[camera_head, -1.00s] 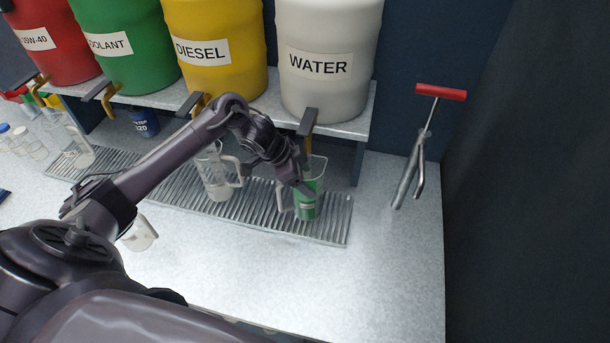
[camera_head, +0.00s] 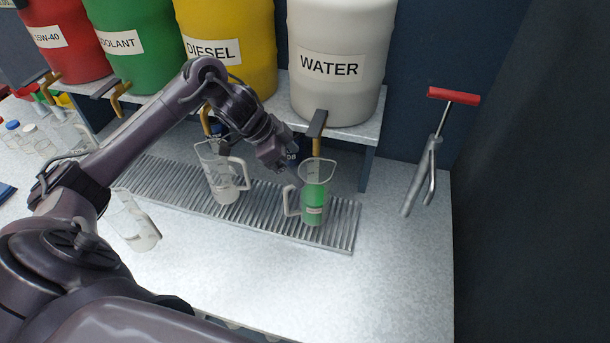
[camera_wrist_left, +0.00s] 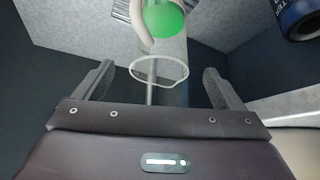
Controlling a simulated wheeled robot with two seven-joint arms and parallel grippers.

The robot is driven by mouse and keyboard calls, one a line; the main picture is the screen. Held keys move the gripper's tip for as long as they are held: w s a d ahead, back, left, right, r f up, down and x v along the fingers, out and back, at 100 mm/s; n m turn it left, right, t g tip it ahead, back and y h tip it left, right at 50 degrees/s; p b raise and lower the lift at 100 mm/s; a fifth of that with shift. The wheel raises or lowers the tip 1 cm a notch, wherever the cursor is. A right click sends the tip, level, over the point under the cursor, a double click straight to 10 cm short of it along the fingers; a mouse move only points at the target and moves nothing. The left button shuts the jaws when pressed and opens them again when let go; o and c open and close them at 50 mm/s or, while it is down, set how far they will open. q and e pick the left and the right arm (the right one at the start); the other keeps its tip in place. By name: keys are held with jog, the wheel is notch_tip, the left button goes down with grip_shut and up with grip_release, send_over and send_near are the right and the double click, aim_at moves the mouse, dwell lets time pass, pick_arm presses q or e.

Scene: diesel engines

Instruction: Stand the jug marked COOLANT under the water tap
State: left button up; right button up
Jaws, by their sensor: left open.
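A clear jug with green liquid (camera_head: 313,208) and a small label, too small to read, stands upright on the ribbed metal grate under the tap (camera_head: 317,128) of the white WATER drum (camera_head: 338,65). Its handle points left. My left gripper (camera_head: 284,168) is open and empty, above and left of this jug's rim, apart from it in the head view. In the left wrist view, the green jug (camera_wrist_left: 165,20) shows beyond and between the spread fingers (camera_wrist_left: 160,80). My right gripper is in neither view.
A clear jug (camera_head: 223,178) stands on the grate (camera_head: 340,238) left of the green one. Another jug (camera_head: 135,225) is partly behind my left arm. A red-handled tool (camera_head: 436,150) is at the right. The front right bench is clear.

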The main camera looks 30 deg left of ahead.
pick_arm(q)
jog(key=shift+v, duration=1.55)
